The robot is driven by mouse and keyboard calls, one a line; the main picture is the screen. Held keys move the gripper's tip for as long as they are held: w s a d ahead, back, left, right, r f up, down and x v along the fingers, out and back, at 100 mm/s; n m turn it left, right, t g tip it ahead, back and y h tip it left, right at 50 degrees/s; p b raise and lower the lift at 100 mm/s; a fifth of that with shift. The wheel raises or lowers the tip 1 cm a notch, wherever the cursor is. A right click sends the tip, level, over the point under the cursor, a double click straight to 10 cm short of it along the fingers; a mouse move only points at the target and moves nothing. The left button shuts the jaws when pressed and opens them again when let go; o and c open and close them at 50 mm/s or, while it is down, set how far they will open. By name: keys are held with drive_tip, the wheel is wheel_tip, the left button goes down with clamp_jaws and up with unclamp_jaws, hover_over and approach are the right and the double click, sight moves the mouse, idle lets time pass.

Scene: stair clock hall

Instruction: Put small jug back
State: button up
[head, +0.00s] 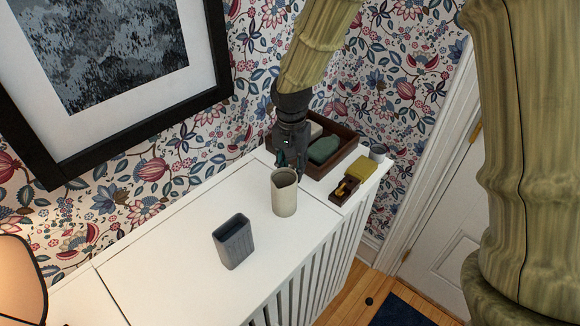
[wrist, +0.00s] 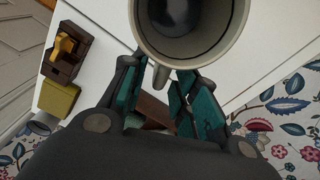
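The small jug (head: 284,195) is a cream cylinder standing upright on the white cabinet top, near its front edge. My gripper (head: 291,165) is just behind the jug in the head view, pointing down.
A grey-blue square cup (head: 233,242) stands left of the jug on the white cabinet top (head: 170,270). Behind are a brown tray (head: 345,153) with a green item (head: 323,149), a small brown holder (head: 341,193), a yellow block (head: 361,167) and a grey cup (head: 377,152).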

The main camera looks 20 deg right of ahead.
wheel_tip(320, 180, up, 11)
drive_tip(key=shift+s+r+b, duration=0.1)
drive_tip(key=shift+s+b, duration=0.05)
drive_tip(key=shift+b, duration=0.95)
drive_tip(key=shift+s+d+r, duration=0.1)
drive_tip(key=shift+r, duration=0.55)
